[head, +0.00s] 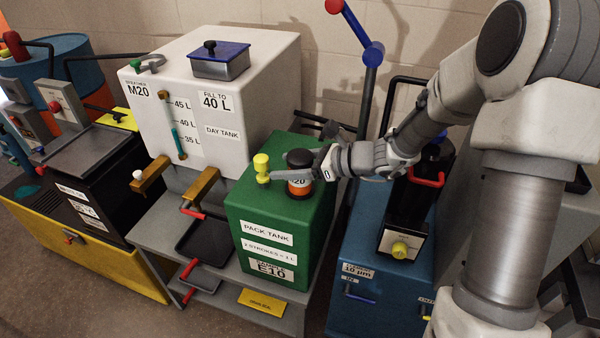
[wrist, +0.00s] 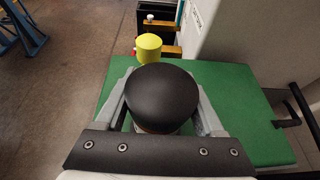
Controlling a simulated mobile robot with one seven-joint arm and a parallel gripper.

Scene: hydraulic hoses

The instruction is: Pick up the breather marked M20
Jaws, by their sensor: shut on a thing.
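The breather (head: 299,172) has a black domed cap and an orange body with a white label on which "20" shows; the rest of the label is covered. It is upright at the top of the green pack tank (head: 253,216). In the wrist view its black cap (wrist: 161,97) fills the middle, between the fingers. My gripper (head: 312,176) reaches in from the right and is shut on the breather. I cannot tell whether the breather's base touches the tank top.
A yellow fitting (head: 261,168) stands on the tank top just left of the breather. The white day tank (head: 215,100), marked "BREATHER M20" and "FILL TO 40 L", stands behind and left. A blue unit (head: 385,245) with a black block stands right, below my arm.

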